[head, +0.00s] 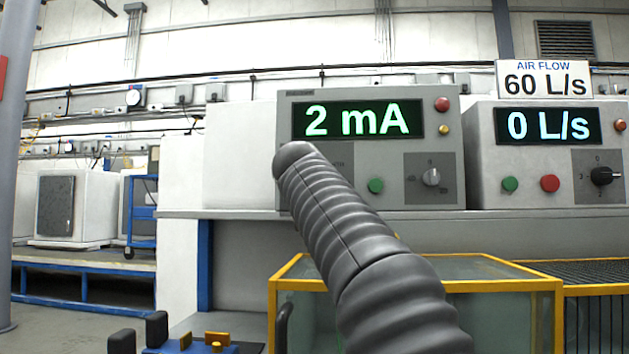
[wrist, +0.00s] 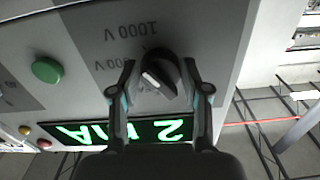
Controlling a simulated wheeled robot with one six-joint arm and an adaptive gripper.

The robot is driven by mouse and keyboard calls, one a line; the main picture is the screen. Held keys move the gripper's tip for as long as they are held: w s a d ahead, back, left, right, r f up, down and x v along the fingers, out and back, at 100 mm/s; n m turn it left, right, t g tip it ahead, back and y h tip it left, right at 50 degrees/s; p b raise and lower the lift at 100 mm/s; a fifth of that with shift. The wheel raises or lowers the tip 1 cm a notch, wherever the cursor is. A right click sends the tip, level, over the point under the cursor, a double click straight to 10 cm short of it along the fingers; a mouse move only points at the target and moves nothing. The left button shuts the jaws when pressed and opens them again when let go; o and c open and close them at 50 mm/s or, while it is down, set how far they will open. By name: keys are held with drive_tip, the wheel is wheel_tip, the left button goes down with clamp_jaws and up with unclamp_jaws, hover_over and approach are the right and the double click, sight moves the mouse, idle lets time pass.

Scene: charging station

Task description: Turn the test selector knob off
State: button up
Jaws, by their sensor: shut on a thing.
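The test selector knob (wrist: 164,69) is a dark round knob with a white pointer mark. In the wrist view my gripper (wrist: 159,82) has a finger on either side of it and is shut on it. The white mark slants across the knob's lower left part. A "1000 V" label and another voltage label, inverted in this view, stand beside the knob; a further label is partly hidden. In the head view my arm hides this knob and my gripper. The panel (head: 296,170) carries a lit green display (head: 358,119) reading 2 mA.
A green button (head: 375,186) and a grey knob (head: 431,177) sit on the same panel, with red and yellow lamps above. To the right stands another panel with a 0 L/s display (head: 547,125). A yellow-framed glass tank (head: 500,270) is below.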

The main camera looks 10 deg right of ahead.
drive_tip(key=n+p, duration=0.1)
drive_tip(key=n, duration=0.3)
drive_tip(key=shift+d+r, duration=0.1)
drive_tip(key=n+p, duration=0.1)
drive_tip(key=n, duration=0.2)
drive_tip(key=shift+s+r+n, duration=0.1)
drive_tip(key=shift+n, duration=0.2)
drive_tip(key=n+p, duration=0.1)
drive_tip(key=n, duration=0.2)
drive_tip(key=shift+d+n, duration=0.1)
drive_tip(key=shift+n, duration=0.2)
drive_tip(key=n+p, duration=0.1)
drive_tip(key=n, duration=0.2)
drive_tip(key=shift+n, duration=0.3)
drive_tip(key=n, duration=0.3)
drive_tip(key=shift+r+n, duration=0.1)
drive_tip(key=shift+n, duration=0.2)
drive_tip(key=n, duration=0.3)
drive_tip(key=shift+n, duration=0.3)
drive_tip(key=n, duration=0.3)
drive_tip(key=shift+n, duration=0.3)
drive_tip(key=shift+r+n, duration=0.1)
drive_tip(key=shift+n, duration=1.7)
